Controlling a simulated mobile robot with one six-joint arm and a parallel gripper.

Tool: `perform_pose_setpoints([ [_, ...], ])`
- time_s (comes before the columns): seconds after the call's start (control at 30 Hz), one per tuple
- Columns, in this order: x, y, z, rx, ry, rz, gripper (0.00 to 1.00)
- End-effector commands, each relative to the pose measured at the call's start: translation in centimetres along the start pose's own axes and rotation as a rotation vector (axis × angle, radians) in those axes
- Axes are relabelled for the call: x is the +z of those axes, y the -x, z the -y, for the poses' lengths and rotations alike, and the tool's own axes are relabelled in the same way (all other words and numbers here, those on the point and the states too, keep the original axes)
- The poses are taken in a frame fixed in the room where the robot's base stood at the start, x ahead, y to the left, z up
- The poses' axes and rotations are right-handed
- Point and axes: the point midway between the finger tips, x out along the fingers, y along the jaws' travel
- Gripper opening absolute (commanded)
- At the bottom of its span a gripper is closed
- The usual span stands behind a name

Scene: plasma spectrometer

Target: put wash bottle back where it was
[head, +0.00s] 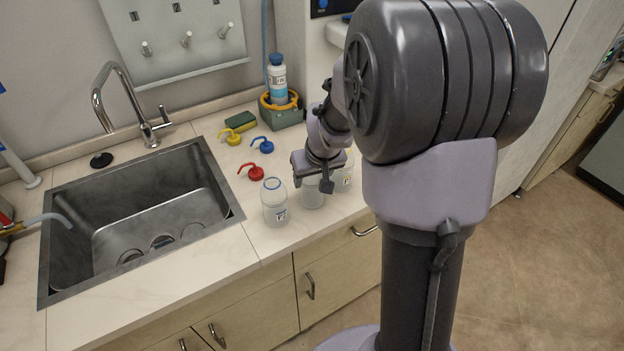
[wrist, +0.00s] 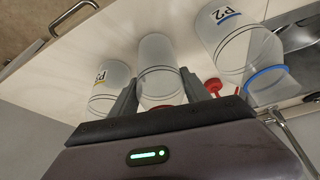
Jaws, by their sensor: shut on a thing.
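My gripper (head: 314,182) is shut on the middle of three translucent, capless bottles (head: 313,196), its fingers on either side near the top. In the wrist view the held bottle (wrist: 157,62) lies between the fingertips (wrist: 159,88), with red at its neck end. It looks upright and at counter level; I cannot tell whether its base touches. To its left is a bottle with a blue neck ring (head: 275,204), labelled P2 in the wrist view (wrist: 228,40). To its right is a bottle with a yellow-edged label (head: 346,173), partly hidden by my arm.
Red (head: 256,173), blue (head: 264,146) and yellow (head: 231,137) spouted caps lie behind the bottles. A sponge (head: 241,121) and a green-grey box (head: 283,113) with a blue-capped bottle (head: 277,79) stand at the back. The sink (head: 225,190) is left; the counter front (head: 262,246) is clear.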

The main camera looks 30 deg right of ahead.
Motion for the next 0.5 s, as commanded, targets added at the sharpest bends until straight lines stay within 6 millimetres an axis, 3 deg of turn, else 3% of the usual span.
perform_pose_setpoints([
  [0.2, 0.09, -0.25, -0.03, 0.000, 0.000, -0.001, 0.00],
  [0.23, 0.08, -0.15, -0.03, 0.000, 0.000, 0.000, 0.61],
  [0.3, 0.06, -0.10, -0.03, 0.000, 0.000, 0.000, 0.74],
  [0.33, 0.06, -0.10, -0.03, 0.000, 0.000, 0.000, 0.77],
  [0.5, 0.06, -0.09, -0.03, 0.000, 0.000, -0.001, 0.77],
])
